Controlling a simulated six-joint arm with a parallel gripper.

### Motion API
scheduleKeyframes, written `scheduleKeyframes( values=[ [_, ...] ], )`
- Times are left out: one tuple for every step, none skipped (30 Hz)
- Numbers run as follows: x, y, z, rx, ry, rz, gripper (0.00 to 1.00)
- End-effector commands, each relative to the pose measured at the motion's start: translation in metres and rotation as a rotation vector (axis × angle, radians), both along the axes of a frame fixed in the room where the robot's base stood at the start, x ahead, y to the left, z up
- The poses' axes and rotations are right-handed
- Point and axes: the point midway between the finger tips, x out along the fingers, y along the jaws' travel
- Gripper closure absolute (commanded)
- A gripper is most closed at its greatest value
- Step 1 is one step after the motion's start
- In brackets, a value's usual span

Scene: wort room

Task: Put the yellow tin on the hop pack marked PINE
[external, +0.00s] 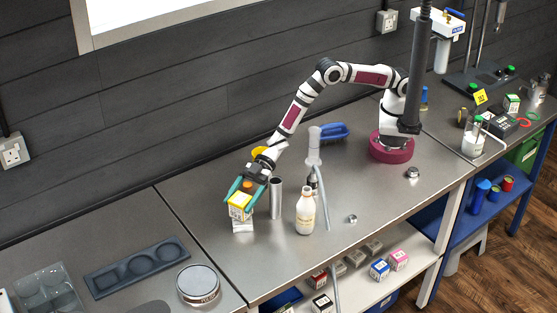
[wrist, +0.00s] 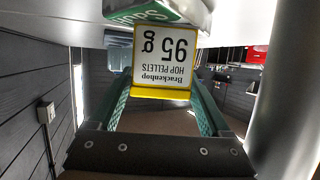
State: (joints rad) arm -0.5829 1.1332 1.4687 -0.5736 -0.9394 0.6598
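The yellow tin (external: 240,206) has a white label reading "Brackenhop HOP PELLETS 95 g". It sits between the teal fingers of my gripper (external: 243,192). In the wrist view the tin (wrist: 164,62) appears upside down, with the fingers (wrist: 165,106) along its two sides. A small white pack (external: 243,226) shows directly below the tin in the external view; I cannot tell whether they touch, and no PINE mark is readable on it. A green-and-white pack (wrist: 150,12) with cut-off lettering lies beyond the tin in the wrist view.
A metal cylinder (external: 276,198) stands close right of the tin, and a cream bottle (external: 306,212) is farther right. A tap with a hose (external: 314,150) rises behind the bottle. A dark welled tray (external: 137,267) and a round grey container (external: 198,284) lie left.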

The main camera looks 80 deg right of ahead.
Motion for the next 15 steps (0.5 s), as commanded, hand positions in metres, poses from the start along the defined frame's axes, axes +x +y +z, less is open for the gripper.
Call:
scheduleKeyframes(
  values=[
    [0.0,0.0,0.0,0.0,0.0,0.0,0.07],
    [0.0,0.0,0.0,0.0,0.0,0.0,0.02],
    [0.0,0.0,0.0,0.0,0.0,0.0,0.0],
    [0.0,0.0,0.0,0.0,0.0,0.0,0.0],
    [0.0,0.0,0.0,0.0,0.0,0.0,0.0],
    [0.0,0.0,0.0,0.0,0.0,0.0,0.0],
    [0.0,0.0,0.0,0.0,0.0,0.0,0.0],
    [0.0,0.0,0.0,0.0,0.0,0.0,0.0],
    [0.0,0.0,0.0,0.0,0.0,0.0,0.0],
    [0.0,0.0,0.001,0.0,0.0,0.0,0.0],
    [0.0,0.0,0.001,0.0,0.0,0.0,0.0],
    [0.0,0.0,0.004,0.001,-0.001,-0.001,0.0],
    [-0.001,-0.003,0.005,0.0,0.0,-0.001,0.0],
    [-0.002,-0.006,0.006,0.0,0.0,-0.001,0.0],
    [-0.004,-0.012,0.008,-0.001,0.001,-0.001,0.0]
  ],
)
